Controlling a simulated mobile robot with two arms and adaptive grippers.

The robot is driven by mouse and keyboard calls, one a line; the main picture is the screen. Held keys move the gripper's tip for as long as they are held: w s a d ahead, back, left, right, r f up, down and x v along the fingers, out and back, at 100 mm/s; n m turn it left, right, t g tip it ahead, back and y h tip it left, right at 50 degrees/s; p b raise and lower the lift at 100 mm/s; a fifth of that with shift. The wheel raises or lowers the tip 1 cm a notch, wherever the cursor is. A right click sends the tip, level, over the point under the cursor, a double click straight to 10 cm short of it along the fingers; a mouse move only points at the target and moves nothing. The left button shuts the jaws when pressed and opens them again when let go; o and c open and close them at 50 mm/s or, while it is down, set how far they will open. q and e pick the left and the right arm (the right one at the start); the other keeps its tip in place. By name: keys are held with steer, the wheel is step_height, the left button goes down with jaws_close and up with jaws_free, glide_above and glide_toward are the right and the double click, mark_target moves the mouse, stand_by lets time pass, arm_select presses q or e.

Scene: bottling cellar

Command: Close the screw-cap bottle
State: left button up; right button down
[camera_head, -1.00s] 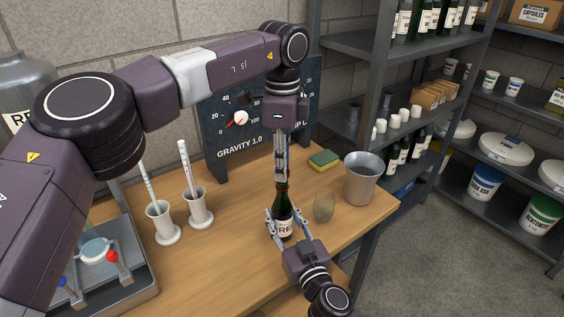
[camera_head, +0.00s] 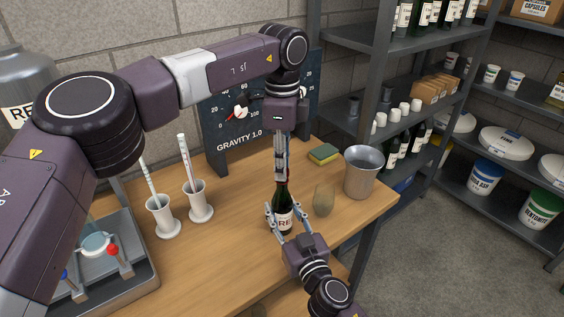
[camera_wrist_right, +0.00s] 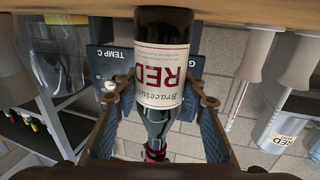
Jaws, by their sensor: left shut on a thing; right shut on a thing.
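The dark green bottle (camera_head: 283,196) stands upright on the wooden table, with a white label reading RED. In the right wrist view the bottle (camera_wrist_right: 158,118) appears upside down, with red at its neck (camera_wrist_right: 153,150). My right gripper (camera_head: 282,217) is shut around the bottle's body from the front; its fingers (camera_wrist_right: 158,103) flank the label and shoulder. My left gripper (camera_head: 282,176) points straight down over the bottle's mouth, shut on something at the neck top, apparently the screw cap. The fingers hide the cap, so its seating cannot be seen.
A sponge (camera_head: 323,153) lies behind. Two white cylinders (camera_head: 163,217) (camera_head: 199,203) with rods stand left. The gravity board (camera_head: 240,139) stands behind.

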arm_select(q)
steer(key=shift+f, duration=0.35)
